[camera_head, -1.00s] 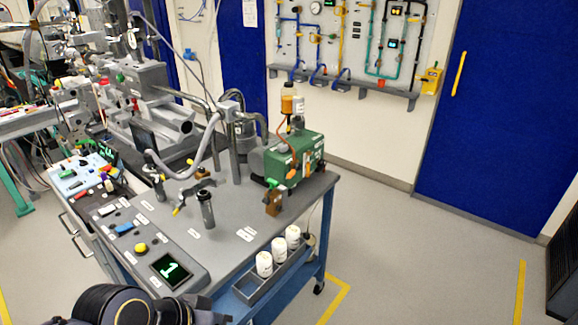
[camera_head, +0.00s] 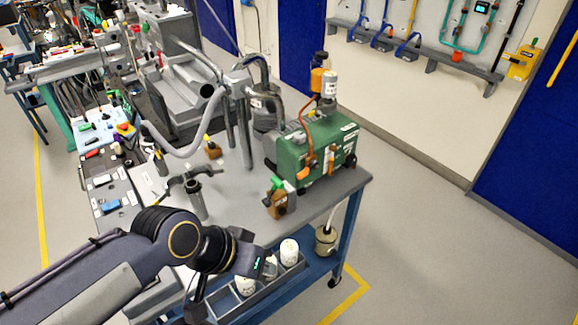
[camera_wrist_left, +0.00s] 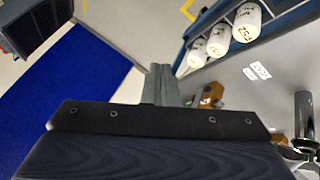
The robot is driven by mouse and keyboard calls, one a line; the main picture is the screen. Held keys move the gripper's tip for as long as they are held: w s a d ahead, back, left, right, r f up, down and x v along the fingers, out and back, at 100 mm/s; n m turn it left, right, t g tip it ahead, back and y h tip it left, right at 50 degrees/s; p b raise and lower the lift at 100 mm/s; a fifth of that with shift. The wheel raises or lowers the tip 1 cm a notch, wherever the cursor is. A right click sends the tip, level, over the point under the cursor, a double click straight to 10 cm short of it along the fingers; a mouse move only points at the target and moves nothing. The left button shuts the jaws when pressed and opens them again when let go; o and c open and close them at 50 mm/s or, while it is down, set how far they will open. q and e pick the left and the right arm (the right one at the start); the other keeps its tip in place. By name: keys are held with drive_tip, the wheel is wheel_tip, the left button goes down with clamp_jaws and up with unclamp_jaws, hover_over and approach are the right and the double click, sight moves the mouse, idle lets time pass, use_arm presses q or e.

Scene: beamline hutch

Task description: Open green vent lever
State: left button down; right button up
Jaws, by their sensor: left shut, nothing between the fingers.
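The green vent lever (camera_head: 277,184) sits on a small brown valve block (camera_head: 278,204) at the right front corner of the grey bench top, before the green pump (camera_head: 318,152). My left gripper (camera_head: 270,267) is at the bench's front edge, below the lever in the head view and apart from it. Its fingers (camera_wrist_left: 161,84) are shut and empty in the left wrist view. A brown block (camera_wrist_left: 211,93) shows just right of the fingers there; I cannot make out the lever on it. My right gripper is in neither view.
White bottles (camera_head: 289,252) stand in a tray below the bench edge, close to my left gripper. A dark upright post (camera_head: 196,200) and a curved grey pipe (camera_head: 190,138) stand left of the valve block. The floor right of the bench is clear.

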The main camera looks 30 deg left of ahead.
use_arm(q)
drive_tip(key=w+a+r+m+g+y+b, duration=0.1)
drive_tip(key=w+a+r+m+b, duration=0.15)
drive_tip(key=w, duration=0.35)
drive_tip(key=w+a+r+m+g+y+b, duration=0.1)
drive_tip(key=w+a+r, duration=0.25)
drive_tip(key=w, duration=0.35)
drive_tip(key=w+a+f+m+g+b, duration=0.1)
drive_tip(key=w+a+f, duration=0.1)
drive_tip(key=w, duration=0.7)
drive_tip(key=w+a+f+m+g+y+b, duration=0.1)
drive_tip(key=w+a, duration=0.2)
drive_tip(key=w, duration=0.5)
drive_tip(key=shift+w+a+f+m, duration=0.35)
drive_tip(key=shift+w, duration=0.05)
wheel_tip(320, 180, down, 9)
drive_tip(key=s, duration=0.2)
drive_tip(key=shift+s+a, duration=0.2)
drive_tip(key=shift+a, duration=0.25)
